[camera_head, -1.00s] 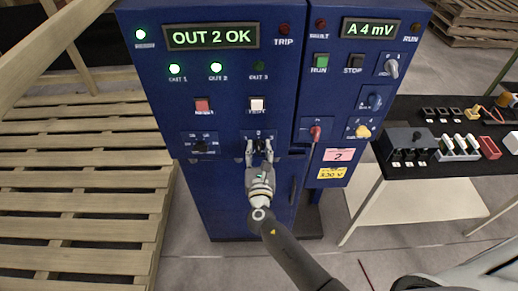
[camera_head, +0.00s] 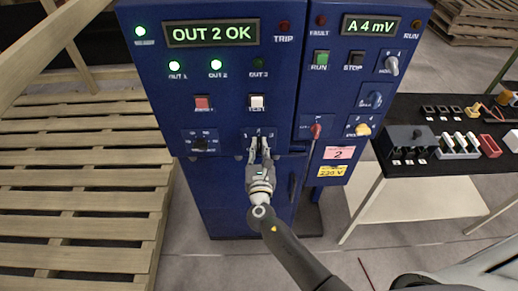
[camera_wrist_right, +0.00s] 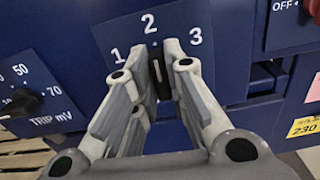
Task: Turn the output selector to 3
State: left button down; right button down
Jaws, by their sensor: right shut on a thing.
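The output selector is a black knob (camera_wrist_right: 159,80) on a blue plate (camera_wrist_right: 115,32) marked 1, 2 and 3. Its white pointer line is toward the 2. My right gripper (camera_head: 259,142) is shut on the knob from the front, with one finger on each side; in the right wrist view the fingers (camera_wrist_right: 158,62) straddle it. In the head view the fingers mostly hide the knob. The display (camera_head: 211,33) reads OUT 2 OK. The OUT 1 lamp (camera_head: 174,67) and OUT 2 lamp (camera_head: 216,65) are lit green; the OUT 3 lamp (camera_head: 258,63) is dark. My left gripper is not in view.
A trip mV dial (camera_head: 201,144) is left of the selector. A red-handled switch (camera_head: 316,131) is to its right. A white button (camera_head: 257,102) is just above. A black-topped table (camera_head: 445,178) with parts stands at right, wooden slats (camera_head: 75,185) at left.

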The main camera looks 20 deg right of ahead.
jog(key=m+b, duration=0.2)
jog(key=shift+f+m, duration=0.2)
jog(key=shift+m, duration=0.2)
jog(key=m+b, duration=0.3)
jog(key=shift+d+m+b, duration=0.15)
jog(key=shift+m+b, duration=0.15)
jog(key=m+b, duration=0.2)
jog(key=m, duration=0.1)
jog(key=shift+r+m+b, duration=0.1)
jog(key=shift+m+b, duration=0.85)
jog(key=shift+m, duration=0.15)
jog(key=c, duration=1.5)
grip_release()
jog(key=shift+o, duration=0.2)
